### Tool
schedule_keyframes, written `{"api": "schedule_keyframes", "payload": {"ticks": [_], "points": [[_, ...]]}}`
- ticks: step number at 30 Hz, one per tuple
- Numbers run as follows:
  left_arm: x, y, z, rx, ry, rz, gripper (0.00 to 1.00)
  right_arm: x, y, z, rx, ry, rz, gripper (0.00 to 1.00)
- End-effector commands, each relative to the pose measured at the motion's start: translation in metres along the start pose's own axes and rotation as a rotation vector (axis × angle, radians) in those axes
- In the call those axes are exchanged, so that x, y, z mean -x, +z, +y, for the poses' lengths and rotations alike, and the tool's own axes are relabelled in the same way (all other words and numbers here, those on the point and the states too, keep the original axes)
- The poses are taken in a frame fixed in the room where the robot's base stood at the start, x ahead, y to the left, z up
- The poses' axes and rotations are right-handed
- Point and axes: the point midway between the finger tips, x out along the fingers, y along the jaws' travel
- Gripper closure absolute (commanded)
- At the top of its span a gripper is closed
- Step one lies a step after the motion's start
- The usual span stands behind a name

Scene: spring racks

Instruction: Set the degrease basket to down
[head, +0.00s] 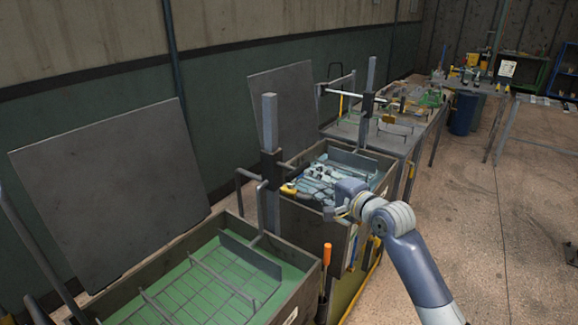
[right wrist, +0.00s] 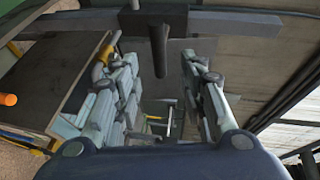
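A near tub (head: 305,262) holds green liquid with a wire-grid basket (head: 190,278) lying low in it; I cannot read which tub is the degrease one. A grey post (head: 270,120) stands at its back right corner and carries a dark sliding block (head: 270,170). My right gripper (head: 299,180) reaches left toward this block, above the second tub. In the right wrist view its fingers (right wrist: 152,68) are spread open. A dark handle (right wrist: 159,48) projects from a black block (right wrist: 152,18) between them, apparently untouched. My left gripper is out of view.
Raised grey lids (head: 110,190) stand behind the tubs. An orange-handled tool (head: 326,257) hangs on the near tub's right side. A second post (head: 371,75) and a cluttered table (head: 400,150) stand farther back. The floor (head: 470,215) at right is clear.

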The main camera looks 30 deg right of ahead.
Motion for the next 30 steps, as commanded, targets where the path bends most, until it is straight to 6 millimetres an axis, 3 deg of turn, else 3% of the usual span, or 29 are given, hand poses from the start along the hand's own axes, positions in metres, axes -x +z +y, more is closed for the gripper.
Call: {"api": "schedule_keyframes", "payload": {"ticks": [16,22,30], "points": [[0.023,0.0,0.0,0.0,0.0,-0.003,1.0,-0.086,-0.001,0.0,0.002,0.002,0.002,0.62],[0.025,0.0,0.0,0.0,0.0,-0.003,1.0,-0.099,0.0,0.001,0.004,0.002,0.002,0.62],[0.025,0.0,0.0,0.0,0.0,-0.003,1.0,-0.101,0.0,0.002,0.004,0.002,0.002,0.62]]}}
